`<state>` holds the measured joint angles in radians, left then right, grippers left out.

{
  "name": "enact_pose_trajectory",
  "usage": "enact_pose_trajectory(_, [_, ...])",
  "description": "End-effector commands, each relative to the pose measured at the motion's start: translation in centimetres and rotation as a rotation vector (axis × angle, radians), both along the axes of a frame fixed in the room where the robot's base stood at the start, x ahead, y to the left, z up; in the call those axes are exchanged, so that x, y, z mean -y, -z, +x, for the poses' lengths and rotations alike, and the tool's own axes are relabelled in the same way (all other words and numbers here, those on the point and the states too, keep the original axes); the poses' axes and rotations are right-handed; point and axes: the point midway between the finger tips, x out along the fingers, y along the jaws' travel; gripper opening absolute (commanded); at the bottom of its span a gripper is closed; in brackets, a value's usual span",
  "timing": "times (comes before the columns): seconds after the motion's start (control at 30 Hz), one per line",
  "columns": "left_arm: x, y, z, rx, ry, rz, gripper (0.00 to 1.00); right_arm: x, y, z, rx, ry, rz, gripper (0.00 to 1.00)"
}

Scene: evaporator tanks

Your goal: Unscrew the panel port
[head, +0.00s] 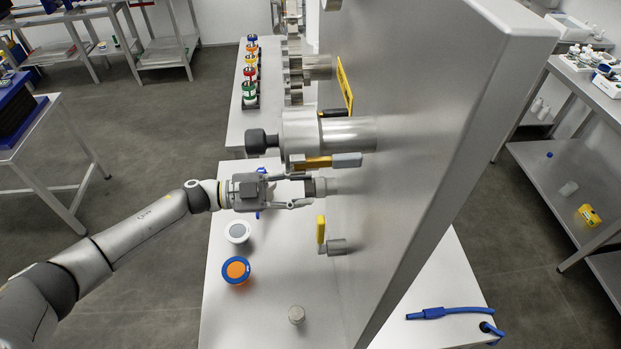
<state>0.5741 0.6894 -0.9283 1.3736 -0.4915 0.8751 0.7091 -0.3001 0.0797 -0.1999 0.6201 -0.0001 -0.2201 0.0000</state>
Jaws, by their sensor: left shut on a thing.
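A large grey metal panel (420,130) stands upright over the white table. A small grey cylindrical panel port (320,187) sticks out from its left face, below a thick pipe fitting (300,135). My left gripper (300,189) reaches in from the left, level with the port. Its fingers are shut on the outer end of the port. The fingers hide part of that end, so I cannot tell whether a separate cap is turned there. My right gripper is not in view.
A yellow-handled valve (321,230) sticks out just below the port. On the table (270,315) lie a white-rimmed disc (237,231), a blue-orange disc (236,270) and a small metal cylinder (296,314). A blue hose piece (445,312) lies right of the panel.

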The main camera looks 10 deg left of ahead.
Motion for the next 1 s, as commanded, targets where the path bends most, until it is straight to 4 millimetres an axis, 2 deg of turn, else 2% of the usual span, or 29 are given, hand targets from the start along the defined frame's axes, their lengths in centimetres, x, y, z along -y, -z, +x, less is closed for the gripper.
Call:
enact_pose_trajectory(0.03, [0.1,-0.9,0.2,-0.005,0.0,-0.014,0.0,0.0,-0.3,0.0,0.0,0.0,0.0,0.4])
enact_pose_trajectory(0.37, [0.1,-0.9,0.2,-0.021,0.0,-0.018,0.0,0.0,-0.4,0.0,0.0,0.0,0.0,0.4])
enact_pose_trajectory(0.7, [0.1,-1.2,0.2,-0.347,0.001,-0.083,0.0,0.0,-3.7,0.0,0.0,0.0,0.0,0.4])
enact_pose_trajectory(0.83, [0.1,-0.9,0.2,-0.438,0.003,-0.103,0.0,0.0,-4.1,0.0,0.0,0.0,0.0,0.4])
enact_pose_trajectory(1.0, [0.1,-0.7,0.2,-0.453,0.004,-0.107,0.0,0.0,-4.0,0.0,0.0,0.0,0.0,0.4])
